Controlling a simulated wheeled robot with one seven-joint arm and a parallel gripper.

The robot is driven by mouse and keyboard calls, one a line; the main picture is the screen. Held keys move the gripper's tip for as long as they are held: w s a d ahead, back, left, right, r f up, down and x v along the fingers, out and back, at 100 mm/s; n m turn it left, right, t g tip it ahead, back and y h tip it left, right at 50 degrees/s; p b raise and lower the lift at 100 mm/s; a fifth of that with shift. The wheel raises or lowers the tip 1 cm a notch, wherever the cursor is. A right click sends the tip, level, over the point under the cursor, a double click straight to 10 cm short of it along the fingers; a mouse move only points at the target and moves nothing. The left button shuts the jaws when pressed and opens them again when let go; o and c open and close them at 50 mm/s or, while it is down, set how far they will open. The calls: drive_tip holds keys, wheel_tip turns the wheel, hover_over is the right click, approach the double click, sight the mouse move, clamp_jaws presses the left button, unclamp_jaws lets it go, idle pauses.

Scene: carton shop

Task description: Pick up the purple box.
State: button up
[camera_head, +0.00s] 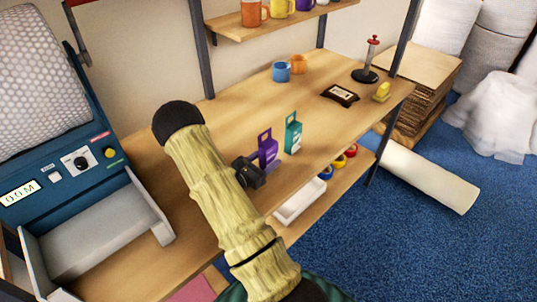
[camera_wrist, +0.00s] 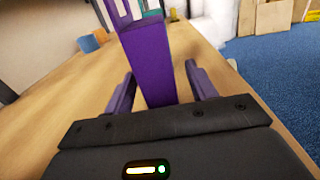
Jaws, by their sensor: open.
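The purple box (camera_head: 267,154) stands upright on the wooden workbench, a small carton with a hang tab on top. In the wrist view the purple box (camera_wrist: 162,62) stands between the two fingers of my gripper (camera_wrist: 161,85), with a visible gap on each side. In the head view my gripper (camera_head: 250,172) is right beside the box, its fingers partly hidden by its own dark body. It is open and holds nothing. The lower part of the box is hidden by my gripper in the wrist view.
A teal box (camera_head: 293,134) stands close behind the purple one. A blue mug (camera_head: 281,71), an orange mug (camera_head: 299,64), a dark label block (camera_head: 340,95) and a yellow item (camera_head: 381,92) are farther along the bench. A blue machine (camera_head: 70,180) fills the left.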

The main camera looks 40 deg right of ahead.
drive_tip(key=shift+w+d, duration=0.1)
drive_tip(key=shift+d, duration=0.6)
drive_tip(key=c, duration=1.1)
